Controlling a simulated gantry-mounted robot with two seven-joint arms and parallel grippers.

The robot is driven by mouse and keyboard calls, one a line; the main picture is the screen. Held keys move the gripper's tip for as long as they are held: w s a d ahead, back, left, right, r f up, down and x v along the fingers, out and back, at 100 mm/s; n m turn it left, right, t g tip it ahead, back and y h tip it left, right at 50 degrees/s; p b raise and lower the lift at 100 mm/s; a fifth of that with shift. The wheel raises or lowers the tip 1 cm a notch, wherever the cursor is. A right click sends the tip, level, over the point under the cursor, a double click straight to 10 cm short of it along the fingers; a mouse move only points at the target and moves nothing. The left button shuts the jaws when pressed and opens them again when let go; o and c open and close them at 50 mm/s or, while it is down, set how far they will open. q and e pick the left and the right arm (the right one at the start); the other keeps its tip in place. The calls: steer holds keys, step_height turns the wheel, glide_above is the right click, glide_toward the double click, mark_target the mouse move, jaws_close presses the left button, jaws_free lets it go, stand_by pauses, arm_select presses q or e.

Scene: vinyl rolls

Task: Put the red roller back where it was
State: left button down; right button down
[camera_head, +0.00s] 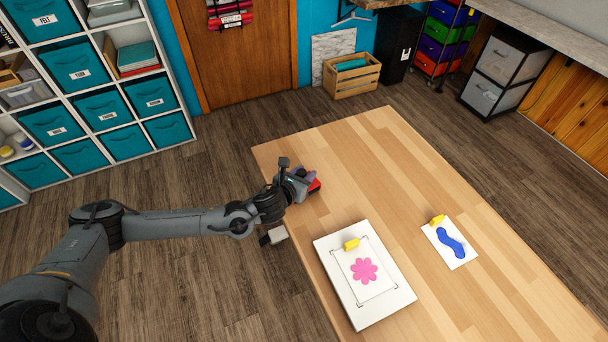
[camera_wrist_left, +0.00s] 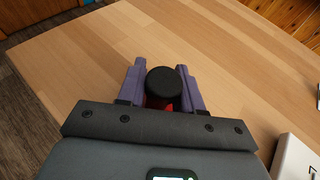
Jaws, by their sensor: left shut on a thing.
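The red roller (camera_head: 314,186) is at the left edge of the wooden table, at the fingers of my left gripper (camera_head: 302,180). In the left wrist view its round black end (camera_wrist_left: 164,83) and a little red below it show between the two purple fingers of my left gripper (camera_wrist_left: 163,88). The fingers are shut on it from both sides. Most of the roller is hidden by the gripper, and I cannot tell whether it touches the table. My right gripper is not in view.
The wooden table (camera_head: 370,150) is mostly clear. A white board (camera_head: 335,262) with a pink flower lies near its left edge, with a yellow piece (camera_head: 352,244) on it. A card (camera_head: 460,254) with a blue squiggle and another yellow piece (camera_head: 437,220) lie to the right.

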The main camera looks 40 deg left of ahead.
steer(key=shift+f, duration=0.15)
arm_select(q)
steer(key=c, duration=0.7)
jaws_free()
steer(key=shift+o, duration=0.6)
steer(key=shift+f, duration=0.1)
steer(key=o, duration=0.6)
steer(key=shift+s+d+b, duration=0.1)
steer(key=shift+s+d, duration=0.15)
steer(key=shift+s, duration=1.25)
steer(key=shift+s+d+b, duration=0.15)
steer(key=shift+s+d, duration=0.15)
steer(key=shift+s, duration=1.15)
steer(key=shift+s+d+b, duration=0.1)
steer(key=shift+s+d, duration=0.15)
steer(key=shift+s, duration=1.25)
